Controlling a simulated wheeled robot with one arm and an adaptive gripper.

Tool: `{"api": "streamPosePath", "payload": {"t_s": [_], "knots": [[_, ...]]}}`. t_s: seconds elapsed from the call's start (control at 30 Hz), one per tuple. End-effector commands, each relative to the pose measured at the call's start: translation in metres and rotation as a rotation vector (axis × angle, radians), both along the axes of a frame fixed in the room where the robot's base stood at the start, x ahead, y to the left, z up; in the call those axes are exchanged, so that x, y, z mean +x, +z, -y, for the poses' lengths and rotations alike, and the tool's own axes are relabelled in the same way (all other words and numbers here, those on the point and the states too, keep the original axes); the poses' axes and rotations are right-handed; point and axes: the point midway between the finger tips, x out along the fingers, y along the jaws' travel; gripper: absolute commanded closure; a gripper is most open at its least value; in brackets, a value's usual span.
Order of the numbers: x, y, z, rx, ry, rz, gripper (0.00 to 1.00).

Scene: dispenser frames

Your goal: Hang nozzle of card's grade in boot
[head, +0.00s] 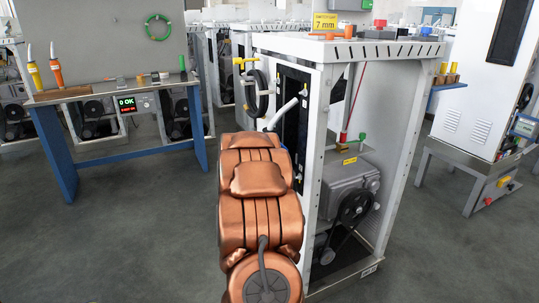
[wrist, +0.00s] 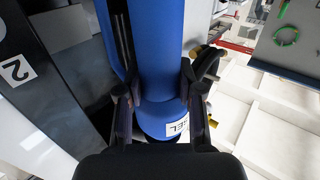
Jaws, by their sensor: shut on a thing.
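My gripper (wrist: 159,76) is shut on a blue nozzle (wrist: 155,35), with a finger on either side of its body. A white label on the nozzle is partly hidden and ends in "EL". In the head view a pale spout (head: 284,114) rises past my arm, beside the dark side panel (head: 293,122) of the white dispenser frame; my arm hides the gripper there. A yellow nozzle (head: 34,72) and an orange nozzle (head: 56,72), both with white spouts, stand on the left bench. I cannot make out a grade card or the boot clearly.
A black hose loop (head: 258,95) hangs at the frame's left edge. A plate marked "2" (wrist: 16,69) shows in the wrist view. The floor between bench (head: 100,93) and frame is clear.

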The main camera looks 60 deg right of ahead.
Motion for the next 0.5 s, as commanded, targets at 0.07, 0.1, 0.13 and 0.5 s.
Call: {"api": "streamPosePath", "payload": {"t_s": [0.07, 0.1, 0.13, 0.5], "knots": [[0.0004, 0.0008, 0.0002, -0.005, 0.000, 0.002, 1.00], [0.0004, 0.0001, 0.0002, -0.005, 0.000, 0.002, 1.00], [0.0004, -0.0003, 0.0002, -0.005, 0.000, 0.002, 1.00], [0.0002, -0.0070, 0.0001, -0.004, 0.000, 0.002, 1.00]]}}
